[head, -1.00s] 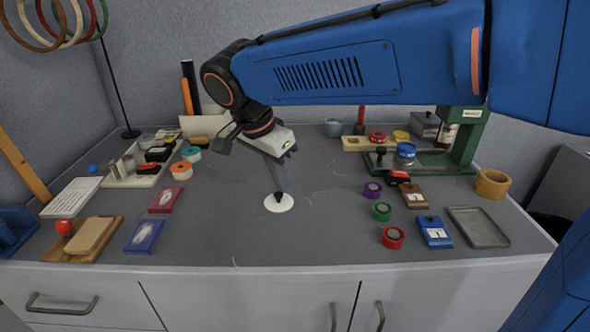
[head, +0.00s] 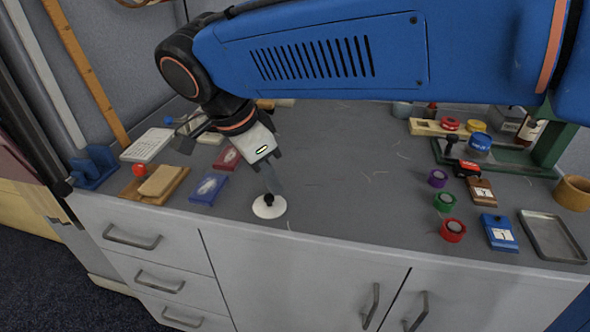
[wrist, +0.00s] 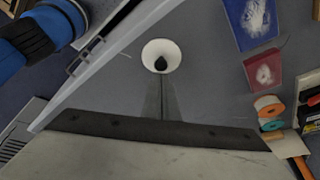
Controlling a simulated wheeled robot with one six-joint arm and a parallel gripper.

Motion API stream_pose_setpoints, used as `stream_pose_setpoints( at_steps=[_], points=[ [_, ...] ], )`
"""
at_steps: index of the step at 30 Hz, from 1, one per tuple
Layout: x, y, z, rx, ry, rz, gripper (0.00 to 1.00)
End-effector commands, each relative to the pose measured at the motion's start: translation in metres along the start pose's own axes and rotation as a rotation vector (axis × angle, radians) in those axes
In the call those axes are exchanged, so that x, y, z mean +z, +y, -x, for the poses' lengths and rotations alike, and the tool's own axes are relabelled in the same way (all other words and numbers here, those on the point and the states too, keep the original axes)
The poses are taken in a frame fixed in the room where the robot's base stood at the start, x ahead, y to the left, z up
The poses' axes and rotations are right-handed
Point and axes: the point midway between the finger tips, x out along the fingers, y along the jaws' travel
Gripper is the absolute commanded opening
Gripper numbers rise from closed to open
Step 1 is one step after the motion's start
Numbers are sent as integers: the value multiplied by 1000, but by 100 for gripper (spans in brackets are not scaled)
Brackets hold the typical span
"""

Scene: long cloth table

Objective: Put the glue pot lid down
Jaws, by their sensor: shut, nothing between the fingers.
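A round white lid (head: 269,206) with a small black knob shows near the table's front edge, right of the blue box. My gripper (head: 272,188) points down right above it, with its shut fingers at the knob. The lid also shows in the wrist view (wrist: 160,49), just beyond the tips of my gripper (wrist: 160,82). The fingers show no gap between them. Whether the lid touches the cloth or hangs a little above it, I cannot tell.
A blue box (head: 208,189) and a dark red box (head: 227,158) lie left of the lid. Several tape rolls, such as the red one (head: 453,230), and a grey tray (head: 552,237) are at the right. The table's middle is clear. Drawers (head: 160,258) drop below the front edge.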

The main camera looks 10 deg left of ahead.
Motion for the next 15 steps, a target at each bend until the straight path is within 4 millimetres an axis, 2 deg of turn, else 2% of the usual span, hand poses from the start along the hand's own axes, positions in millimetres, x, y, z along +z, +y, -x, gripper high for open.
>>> stream_pose_setpoints(
  at_steps=[3, 9, 15],
  points=[
    [24, 0, 8, 1, 0, 4, 0],
    [56, 0, 19, 1, -1, 4, 0],
    [67, 1, 23, 2, 0, 2, 0]
  ],
)
